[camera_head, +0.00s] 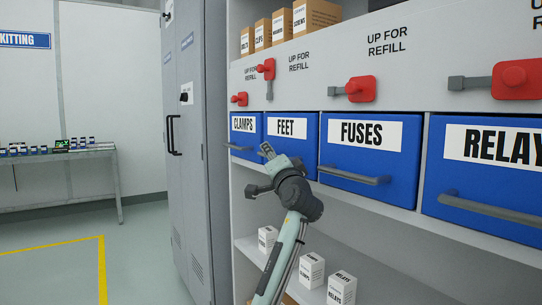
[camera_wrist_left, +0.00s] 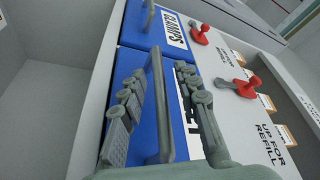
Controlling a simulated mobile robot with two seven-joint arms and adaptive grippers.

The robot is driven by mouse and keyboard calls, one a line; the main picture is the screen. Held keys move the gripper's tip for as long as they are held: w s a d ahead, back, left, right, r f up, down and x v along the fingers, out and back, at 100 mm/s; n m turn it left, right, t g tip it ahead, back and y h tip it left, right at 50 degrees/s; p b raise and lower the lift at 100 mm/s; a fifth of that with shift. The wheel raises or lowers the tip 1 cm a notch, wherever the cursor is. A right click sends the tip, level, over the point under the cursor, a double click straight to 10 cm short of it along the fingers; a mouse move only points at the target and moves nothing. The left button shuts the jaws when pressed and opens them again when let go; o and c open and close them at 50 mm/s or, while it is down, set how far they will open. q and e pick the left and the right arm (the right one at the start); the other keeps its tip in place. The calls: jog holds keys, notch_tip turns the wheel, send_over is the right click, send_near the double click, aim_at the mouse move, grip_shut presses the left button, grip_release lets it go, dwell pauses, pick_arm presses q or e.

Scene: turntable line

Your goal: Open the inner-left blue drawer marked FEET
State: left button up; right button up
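The blue drawer marked FEET (camera_head: 290,128) sits in the shelf front between the CLAMPS and FUSES drawers. It looks shut, its front level with its neighbours. My left gripper (camera_head: 261,170) is in front of its lower left part and hides its handle in the head view. In the left wrist view the FEET drawer's grey bar handle (camera_wrist_left: 163,110) runs between the two spread fingers of my left gripper (camera_wrist_left: 160,112). The gripper is open around the handle, with gaps visible on both sides. One finger partly covers the drawer's label. My right gripper is not in view.
The CLAMPS drawer (camera_head: 245,135) is on the left, the FUSES drawer (camera_head: 369,152) and RELAYS drawer (camera_head: 440,205) on the right. Red levers (camera_head: 361,89) sit above the drawers. White boxes (camera_head: 311,270) stand on the lower shelf. A grey cabinet (camera_head: 190,215) stands left; floor beyond is clear.

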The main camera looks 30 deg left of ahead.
pick_arm(q)
jog(key=shift+w+a, duration=0.1)
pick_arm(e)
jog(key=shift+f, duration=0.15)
pick_arm(q)
grip_shut()
dwell(0.3)
